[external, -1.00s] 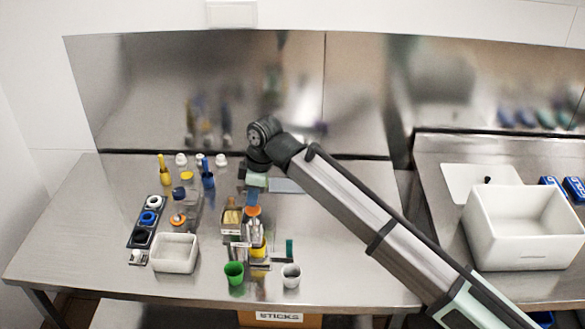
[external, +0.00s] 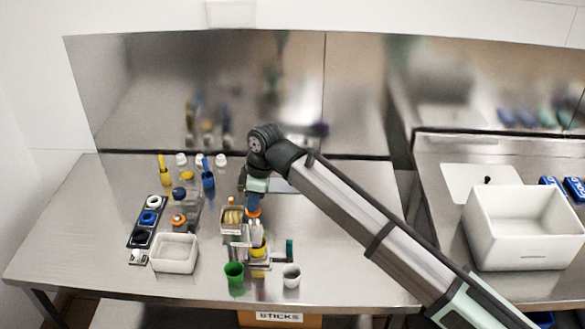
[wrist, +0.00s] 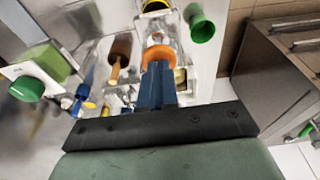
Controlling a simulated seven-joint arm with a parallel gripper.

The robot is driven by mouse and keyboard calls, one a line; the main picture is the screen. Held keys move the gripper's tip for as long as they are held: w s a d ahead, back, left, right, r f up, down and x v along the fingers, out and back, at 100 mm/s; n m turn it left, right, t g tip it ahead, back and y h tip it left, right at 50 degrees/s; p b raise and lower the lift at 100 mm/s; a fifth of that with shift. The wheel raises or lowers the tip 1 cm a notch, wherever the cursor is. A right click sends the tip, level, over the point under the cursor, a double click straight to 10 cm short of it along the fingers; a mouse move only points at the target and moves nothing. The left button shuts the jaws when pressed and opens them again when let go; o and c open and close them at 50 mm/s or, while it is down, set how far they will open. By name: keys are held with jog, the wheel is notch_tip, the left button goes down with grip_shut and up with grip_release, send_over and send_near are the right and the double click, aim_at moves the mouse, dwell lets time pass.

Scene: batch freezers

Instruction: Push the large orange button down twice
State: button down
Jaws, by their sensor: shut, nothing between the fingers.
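The large orange button (external: 254,213) sits on top of a small clear and metal device in the middle of the steel table. In the wrist view the orange button (wrist: 159,56) shows just beyond my fingertips, partly covered by them. My gripper (external: 253,207) points down over the button with its blue fingers shut and empty. In the wrist view the blue fingertips of my gripper (wrist: 158,68) overlap the button's near edge. I cannot tell whether they touch it or whether the button is pressed down.
A yellow cup (external: 258,250), a green cup (external: 234,271) and a white cup (external: 291,276) stand in front. A smaller orange-topped item (external: 179,221), a white tub (external: 174,253) and a dark holder (external: 146,222) are to the left. Right of the device the table is mostly clear.

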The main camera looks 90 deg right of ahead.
jog(key=shift+f, duration=0.85)
jog(key=shift+r, duration=0.1)
dwell(0.5)
jog(key=shift+r, duration=1.7)
jog(key=shift+f, duration=0.25)
jog(key=shift+f, duration=1.45)
jog(key=shift+r, duration=1.7)
jog(key=shift+r, duration=2.5)
